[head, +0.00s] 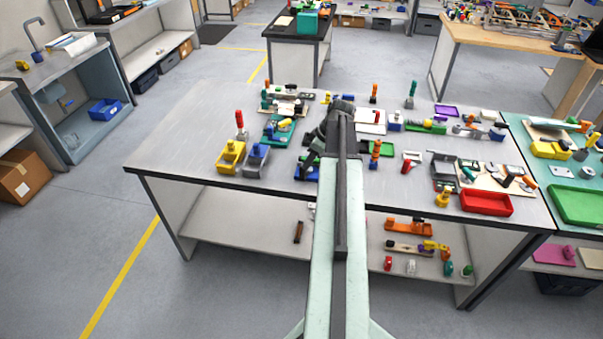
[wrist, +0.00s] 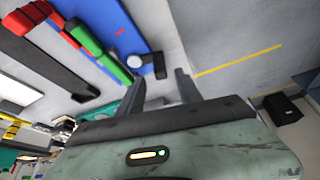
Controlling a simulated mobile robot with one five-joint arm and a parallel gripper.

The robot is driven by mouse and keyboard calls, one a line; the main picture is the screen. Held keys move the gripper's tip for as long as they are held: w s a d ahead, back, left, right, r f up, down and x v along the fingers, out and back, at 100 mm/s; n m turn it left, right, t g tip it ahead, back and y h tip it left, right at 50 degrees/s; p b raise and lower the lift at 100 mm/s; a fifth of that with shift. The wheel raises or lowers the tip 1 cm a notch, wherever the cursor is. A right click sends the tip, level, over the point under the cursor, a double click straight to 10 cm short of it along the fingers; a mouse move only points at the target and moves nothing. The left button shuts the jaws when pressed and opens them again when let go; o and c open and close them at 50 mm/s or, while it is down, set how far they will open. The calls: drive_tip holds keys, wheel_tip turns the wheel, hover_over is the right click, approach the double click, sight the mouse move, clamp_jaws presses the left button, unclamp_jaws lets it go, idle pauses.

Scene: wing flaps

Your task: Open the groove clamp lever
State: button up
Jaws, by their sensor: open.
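My gripper (head: 308,166) is over the near middle of the grey workbench, at a small blue piece (head: 299,173), and partly hides it. A blue plate (wrist: 141,22) lies beyond the fingertips. A green bar (wrist: 95,45), red parts (wrist: 47,17) and a round white knob (wrist: 134,61) are on or beside it, left of the fingers. I cannot tell for sure which part is the groove clamp lever.
The workbench (head: 185,125) carries many fixtures around my arm. A yellow block (head: 231,156) and a grey-blue block (head: 257,158) stand left of the gripper. A red tray (head: 486,204) lies at the right. The bench's left end is clear.

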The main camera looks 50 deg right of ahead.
sight(303, 178)
drive_tip(key=b+x, duration=0.6)
drive_tip(key=x, duration=0.1)
drive_tip(key=shift+f+b, duration=0.3)
drive_tip(key=shift+f, duration=0.05)
drive_tip(key=shift+a+r, duration=0.1)
drive_tip(key=shift+r, duration=0.05)
